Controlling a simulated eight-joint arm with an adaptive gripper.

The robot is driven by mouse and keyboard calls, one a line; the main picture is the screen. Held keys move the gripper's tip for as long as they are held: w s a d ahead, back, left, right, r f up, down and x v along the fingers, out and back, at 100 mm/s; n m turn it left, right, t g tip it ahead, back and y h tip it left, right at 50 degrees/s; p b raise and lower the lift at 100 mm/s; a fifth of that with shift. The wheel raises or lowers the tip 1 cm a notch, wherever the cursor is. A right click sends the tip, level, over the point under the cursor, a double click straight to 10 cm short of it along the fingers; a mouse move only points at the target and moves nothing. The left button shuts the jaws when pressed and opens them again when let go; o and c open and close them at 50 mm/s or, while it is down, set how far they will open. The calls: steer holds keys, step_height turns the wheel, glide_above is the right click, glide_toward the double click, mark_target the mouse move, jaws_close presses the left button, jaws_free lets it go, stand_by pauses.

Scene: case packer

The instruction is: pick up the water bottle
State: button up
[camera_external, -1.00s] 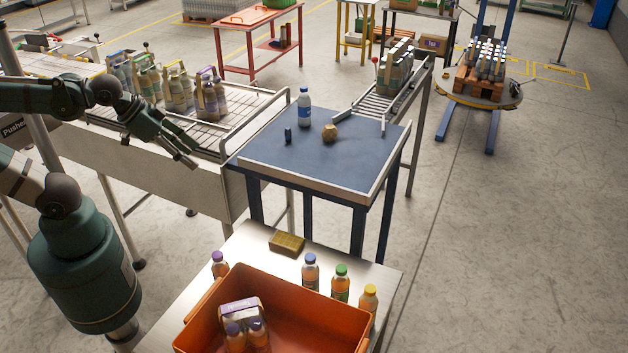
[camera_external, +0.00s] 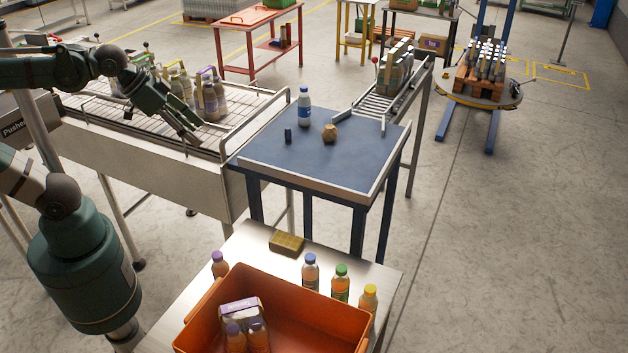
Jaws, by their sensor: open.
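My gripper (camera_external: 190,137) is open and empty, above the conveyor to the left of that table. It points down and to the right, well apart from the bottle. The bottle is in full view.
A small dark cylinder (camera_external: 288,135) and a tan faceted object (camera_external: 329,133) stand near the bottle. A guard rail (camera_external: 260,115) edges the conveyor between my gripper and the table. An orange crate (camera_external: 300,310) and several juice bottles sit in front.

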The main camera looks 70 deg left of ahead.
steer(key=w+a+r, duration=0.3)
steer(key=w+r, duration=0.1)
steer(key=w, duration=0.4)
steer(key=m+g+b, duration=0.1)
steer(key=m+g, duration=0.1)
glide_above(302, 98)
steer(key=a, duration=0.2)
steer(key=shift+h, duration=0.4)
steer(key=f, duration=0.5)
steer(key=shift+w+d+f, duration=0.15)
steer(key=shift+w+f, duration=0.05)
steer(key=shift+f, duration=0.2)
step_height(302, 98, down, 11)
steer(key=shift+f, duration=0.5)
